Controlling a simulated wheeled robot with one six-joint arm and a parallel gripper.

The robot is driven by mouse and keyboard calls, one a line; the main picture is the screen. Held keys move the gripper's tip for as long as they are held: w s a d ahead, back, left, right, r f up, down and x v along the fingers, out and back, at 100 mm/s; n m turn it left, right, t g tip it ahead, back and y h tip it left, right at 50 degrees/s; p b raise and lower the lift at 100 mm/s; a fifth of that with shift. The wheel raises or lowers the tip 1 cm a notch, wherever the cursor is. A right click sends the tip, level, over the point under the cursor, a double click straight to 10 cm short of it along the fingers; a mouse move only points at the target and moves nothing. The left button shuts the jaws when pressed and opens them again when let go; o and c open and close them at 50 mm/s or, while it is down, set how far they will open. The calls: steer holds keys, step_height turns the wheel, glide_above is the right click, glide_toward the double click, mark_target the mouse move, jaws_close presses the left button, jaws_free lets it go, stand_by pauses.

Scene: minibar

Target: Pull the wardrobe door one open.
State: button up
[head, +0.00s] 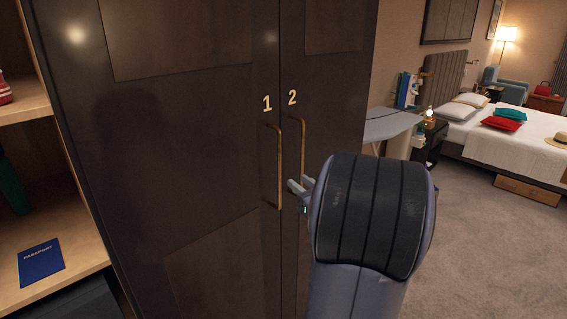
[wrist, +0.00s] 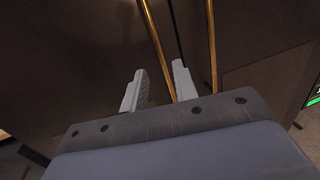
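Wardrobe door one (head: 190,150) is a dark panel marked with a gold 1, and it looks closed. Its brass bar handle (head: 279,170) stands upright near its right edge. My gripper (head: 299,184) is at the lower part of this handle, just to its right in the head view. In the wrist view my gripper (wrist: 159,67) is open, with a gap between its fingers. Door one's handle (wrist: 155,42) appears in line with that gap. I cannot tell whether the fingers reach around it. My arm hides part of door two.
Door two (head: 335,85) and its handle (head: 302,140) are close on the right; the handle also shows in the wrist view (wrist: 211,40). Open shelves with a passport (head: 41,263) are at left. An ironing board (head: 390,125) and bed (head: 520,133) are beyond. Carpet (head: 470,245) is clear at right.

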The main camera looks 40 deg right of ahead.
mark_target(280, 168)
steer(key=w, duration=0.3)
steer(key=w+p, duration=0.1)
steer(key=w, duration=0.3)
steer(key=w+d+p, duration=0.1)
steer(key=w, duration=0.2)
steer(key=shift+w, duration=0.25)
steer(key=shift+c, duration=0.5)
jaws_close()
